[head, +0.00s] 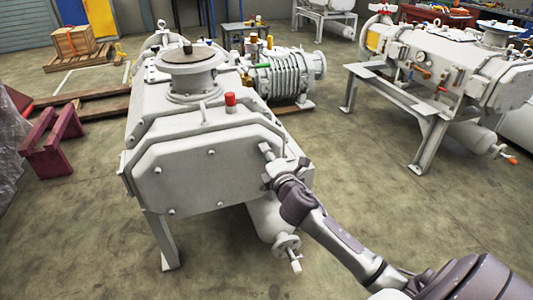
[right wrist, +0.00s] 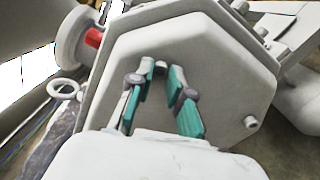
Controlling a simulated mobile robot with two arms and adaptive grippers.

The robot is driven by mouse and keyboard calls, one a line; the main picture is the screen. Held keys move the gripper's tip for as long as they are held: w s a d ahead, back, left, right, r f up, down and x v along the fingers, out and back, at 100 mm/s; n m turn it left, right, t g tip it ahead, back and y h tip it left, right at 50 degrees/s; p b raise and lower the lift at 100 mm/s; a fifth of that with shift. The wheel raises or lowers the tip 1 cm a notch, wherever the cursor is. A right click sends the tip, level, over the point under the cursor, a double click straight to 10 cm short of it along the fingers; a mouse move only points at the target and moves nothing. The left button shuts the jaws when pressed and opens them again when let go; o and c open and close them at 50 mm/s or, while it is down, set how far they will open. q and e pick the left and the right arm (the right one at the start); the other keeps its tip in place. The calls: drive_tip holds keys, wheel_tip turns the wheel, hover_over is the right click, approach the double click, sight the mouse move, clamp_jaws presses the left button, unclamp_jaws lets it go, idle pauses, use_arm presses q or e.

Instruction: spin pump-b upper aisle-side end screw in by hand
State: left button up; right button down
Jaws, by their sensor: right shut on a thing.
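The grey pump (head: 190,172) stands in the middle of the head view, its angled end cover facing me. My right gripper (head: 266,150) reaches in from the lower right to the upper right part of this cover. In the right wrist view its teal-padded fingers (right wrist: 163,72) close on a small grey screw (right wrist: 160,69) at the cover face. The fingers and wrist hide that screw in the head view, and its depth cannot be told. Another cover screw (right wrist: 251,121) shows at the right in the wrist view. My left gripper is not in view.
Several other screws show on the cover, such as one (head: 211,152) at upper middle. A red cap (head: 230,99) stands on top of the pump. A handwheel valve (head: 289,250) hangs below my right forearm. A second pump (head: 430,60) stands at right across open floor.

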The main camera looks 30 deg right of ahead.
drive_tip(key=c, duration=1.1)
unclamp_jaws()
drive_tip(key=shift+s, duration=0.1)
drive_tip(key=v, duration=1.2)
drive_tip(key=shift+f, duration=0.1)
